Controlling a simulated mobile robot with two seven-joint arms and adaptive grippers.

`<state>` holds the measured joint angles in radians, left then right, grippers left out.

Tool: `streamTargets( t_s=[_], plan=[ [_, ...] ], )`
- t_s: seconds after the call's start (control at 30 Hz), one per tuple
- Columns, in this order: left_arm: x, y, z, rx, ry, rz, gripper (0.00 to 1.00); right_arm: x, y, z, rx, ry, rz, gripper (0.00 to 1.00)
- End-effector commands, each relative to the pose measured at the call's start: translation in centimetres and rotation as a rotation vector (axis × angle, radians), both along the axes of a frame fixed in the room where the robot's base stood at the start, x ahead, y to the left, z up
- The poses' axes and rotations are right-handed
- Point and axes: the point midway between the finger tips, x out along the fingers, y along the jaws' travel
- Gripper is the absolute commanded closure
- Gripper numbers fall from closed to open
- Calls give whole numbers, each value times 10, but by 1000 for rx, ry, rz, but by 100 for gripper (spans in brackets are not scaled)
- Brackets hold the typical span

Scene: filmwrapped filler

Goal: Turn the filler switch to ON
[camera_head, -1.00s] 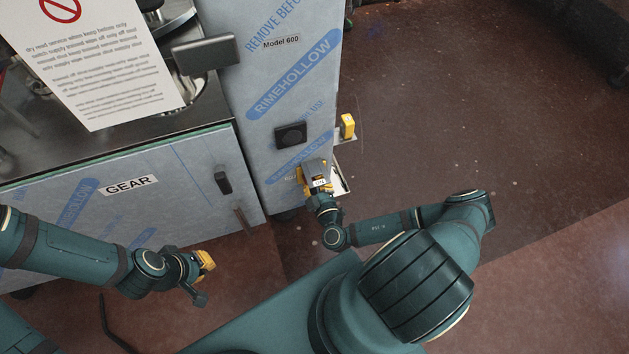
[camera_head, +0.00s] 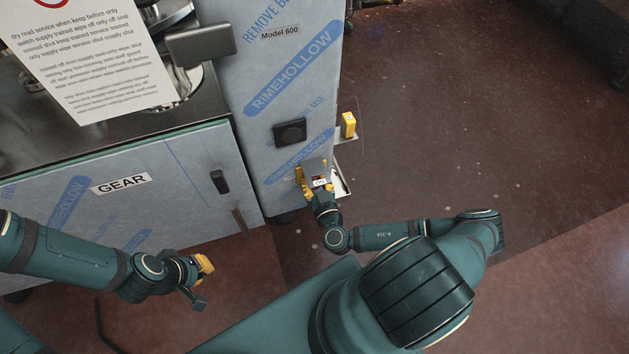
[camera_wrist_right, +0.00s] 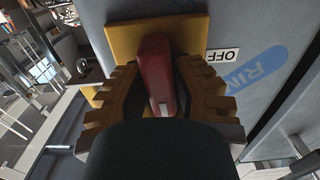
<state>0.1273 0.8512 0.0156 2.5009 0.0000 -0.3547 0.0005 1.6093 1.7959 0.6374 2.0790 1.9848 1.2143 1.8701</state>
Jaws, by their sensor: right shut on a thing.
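The filler switch has a red handle (camera_wrist_right: 157,68) on a yellow plate (camera_wrist_right: 125,36), seen in the right wrist view. A white label reading OFF (camera_wrist_right: 222,55) is on the panel to the right of the plate. My right gripper (camera_wrist_right: 160,88) is shut on the red handle, with a toothed finger on each side. In the head view my right gripper (camera_head: 312,184) is at the low front of the filmwrapped cabinet (camera_head: 262,110), where it hides most of the switch. My left gripper (camera_head: 205,264) is away from the cabinet at lower left; its finger gap does not show.
A yellow part (camera_head: 348,122) juts from the cabinet's right side, close to my right gripper. A GEAR panel (camera_head: 120,185) with a black handle (camera_head: 220,181) is at left. The floor at right is open.

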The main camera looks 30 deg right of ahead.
Motion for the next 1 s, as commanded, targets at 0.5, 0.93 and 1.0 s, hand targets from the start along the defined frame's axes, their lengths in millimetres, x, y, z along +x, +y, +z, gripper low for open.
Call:
streamTargets(
  t_s=[0.5, 0.93, 1.0],
  plan=[
    [1, 0, -3, 0, -2, 1, 100, 1, 0, 3, 75, -24, -1, 100],
    [1, 0, -3, 0, -2, 1, 100, 1, 0, 2, 75, -22, -1, 45],
    [1, 0, -3, 0, -2, 1, 100, 1, 0, 1, 75, -21, -1, 45]
  ],
)
